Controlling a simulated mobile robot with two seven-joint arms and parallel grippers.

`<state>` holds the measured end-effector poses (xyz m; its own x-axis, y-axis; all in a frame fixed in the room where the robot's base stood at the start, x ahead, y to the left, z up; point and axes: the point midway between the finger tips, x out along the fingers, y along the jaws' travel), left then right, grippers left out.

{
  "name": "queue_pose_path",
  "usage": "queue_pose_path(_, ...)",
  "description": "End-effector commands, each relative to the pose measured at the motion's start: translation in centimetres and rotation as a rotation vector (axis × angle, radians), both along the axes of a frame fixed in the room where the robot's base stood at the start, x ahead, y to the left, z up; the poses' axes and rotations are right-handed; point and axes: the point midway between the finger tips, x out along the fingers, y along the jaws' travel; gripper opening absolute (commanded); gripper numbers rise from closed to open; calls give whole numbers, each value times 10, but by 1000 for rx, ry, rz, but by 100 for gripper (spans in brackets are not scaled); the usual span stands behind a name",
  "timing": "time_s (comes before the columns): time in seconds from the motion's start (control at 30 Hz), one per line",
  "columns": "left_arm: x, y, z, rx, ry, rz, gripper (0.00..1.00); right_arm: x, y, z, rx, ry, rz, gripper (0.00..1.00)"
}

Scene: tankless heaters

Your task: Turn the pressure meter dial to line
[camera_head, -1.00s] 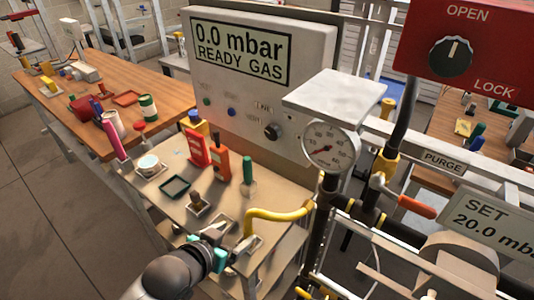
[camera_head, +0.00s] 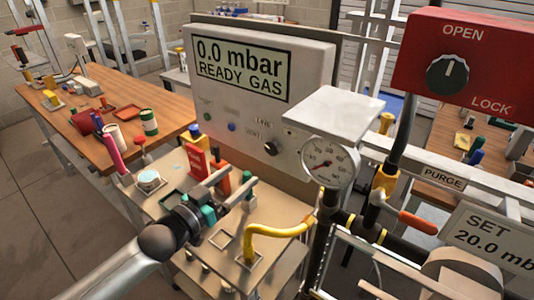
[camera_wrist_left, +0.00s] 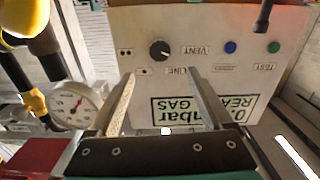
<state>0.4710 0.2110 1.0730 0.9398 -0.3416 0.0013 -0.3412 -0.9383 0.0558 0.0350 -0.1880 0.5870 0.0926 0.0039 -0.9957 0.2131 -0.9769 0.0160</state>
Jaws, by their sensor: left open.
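The pressure meter (camera_head: 262,85) is a pale box with a screen reading "0.0 mbar READY GAS". Its dial (camera_head: 271,148) is a small black knob low on the front panel, beside faint labels. The left wrist view shows the panel upside down; the dial (camera_wrist_left: 160,50) is near the "VENT" and "LINE" labels, ahead of the fingers. Which label its mark points to is too small to tell. My left gripper (camera_head: 237,182) is open and empty, in front of and below the panel, apart from the dial. My right gripper is not in view.
A round gauge (camera_head: 328,162) and black pipes stand right of the dial. A yellow hose (camera_head: 277,230) curves below. Red and orange tools (camera_head: 196,158) stand on the bench behind my left gripper. A red box with a knob (camera_head: 447,74) is at upper right.

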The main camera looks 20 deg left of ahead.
Motion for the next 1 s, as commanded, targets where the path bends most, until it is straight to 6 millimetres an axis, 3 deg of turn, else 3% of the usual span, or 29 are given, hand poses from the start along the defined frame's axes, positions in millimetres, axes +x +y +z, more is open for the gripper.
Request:
queue_pose_path(0.7,93,-34,0,-1,0,0,84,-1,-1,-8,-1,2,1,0)
queue_pose_path(1.0,112,-41,0,0,1,1,84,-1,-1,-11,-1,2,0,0)
